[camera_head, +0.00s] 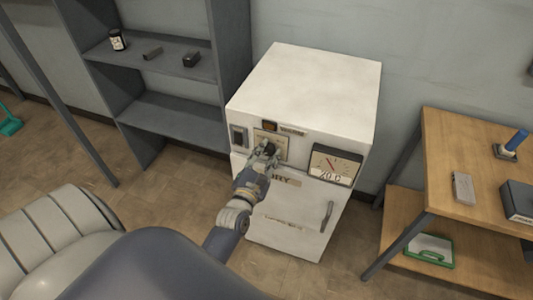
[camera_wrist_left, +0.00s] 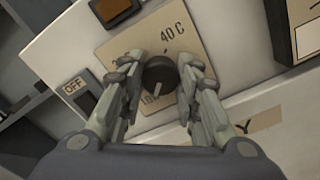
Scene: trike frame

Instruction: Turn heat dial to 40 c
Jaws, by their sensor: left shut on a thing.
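The white heater cabinet (camera_head: 305,90) stands against the wall, with a control panel on its front. The black round heat dial (camera_wrist_left: 158,74) sits on a beige scale plate (camera_wrist_left: 205,48). The plate reads "40 C" at its upper right, with a partly hidden lower mark near the dial's bottom edge. A pale line on the dial points down, away from the "40 C" mark. My left gripper (camera_head: 266,151) is at the panel, its fingers on both sides of the dial and shut on it. My right gripper is not in view.
An OFF switch (camera_wrist_left: 79,91) is left of the dial and an amber lamp (camera_wrist_left: 116,10) above it. A gauge (camera_head: 331,165) and a door handle (camera_head: 327,216) are on the cabinet front. A grey shelf (camera_head: 175,115) stands left, a wooden table (camera_head: 455,150) right.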

